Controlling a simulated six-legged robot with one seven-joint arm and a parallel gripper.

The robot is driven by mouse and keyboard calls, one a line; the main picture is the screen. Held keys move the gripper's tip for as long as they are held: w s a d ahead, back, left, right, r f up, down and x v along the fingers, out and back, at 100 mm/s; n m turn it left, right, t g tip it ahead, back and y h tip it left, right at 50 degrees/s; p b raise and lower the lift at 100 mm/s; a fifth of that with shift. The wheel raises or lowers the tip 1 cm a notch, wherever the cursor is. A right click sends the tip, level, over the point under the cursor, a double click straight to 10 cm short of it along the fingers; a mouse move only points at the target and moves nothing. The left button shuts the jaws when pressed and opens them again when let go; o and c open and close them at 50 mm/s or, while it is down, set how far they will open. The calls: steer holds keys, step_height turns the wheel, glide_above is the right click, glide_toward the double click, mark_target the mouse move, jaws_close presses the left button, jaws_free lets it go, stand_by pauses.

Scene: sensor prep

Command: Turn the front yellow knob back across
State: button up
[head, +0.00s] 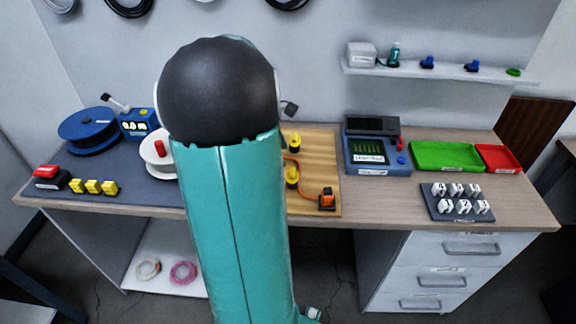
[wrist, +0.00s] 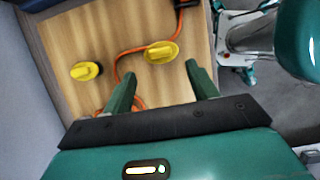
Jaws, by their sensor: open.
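The front yellow knob (head: 292,175) stands on the light wooden board, right of my arm in the head view. In the wrist view the front knob (wrist: 161,52) lies just beyond and between the fingertips of my gripper (wrist: 161,74). My gripper is open, with no finger visibly touching the knob. An orange cable (wrist: 122,66) runs between the knobs. My arm hides the gripper in the head view.
An orange and black connector block (head: 327,198) sits at the board's front right. A blue meter (head: 378,163) stands right of the board. Green (head: 447,144) and red (head: 502,149) trays lie farther right.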

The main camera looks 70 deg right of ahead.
mark_target(292, 170)
steer(key=x, duration=0.6)
steer(key=shift+s+f, duration=0.1)
steer(key=shift+f, duration=0.25)
steer(key=c, duration=1)
steer(key=m+y, duration=0.1)
steer(key=m, duration=0.3)
steer(key=shift+d+m+y, duration=0.25)
steer(key=shift+m+y, duration=0.05)
steer(key=shift+y, duration=0.1)
steer(key=m, duration=0.2)
steer(key=m+y, duration=0.1)
steer(key=m, duration=0.1)
steer(key=shift+d+r+m+t+y, duration=0.1)
steer(key=shift+d+m+t+y, duration=0.1)
steer(key=shift+m+t+y, duration=0.15)
steer(key=m+t+y, duration=0.1)
steer(key=m, duration=0.3)
steer(key=shift+s+d, duration=0.15)
steer(key=m+t, duration=0.1)
steer(key=m, duration=0.3)
steer(key=shift+s+m+t+y, duration=0.2)
steer(key=shift+m+t+y, duration=0.05)
steer(key=shift+t+y, duration=0.1)
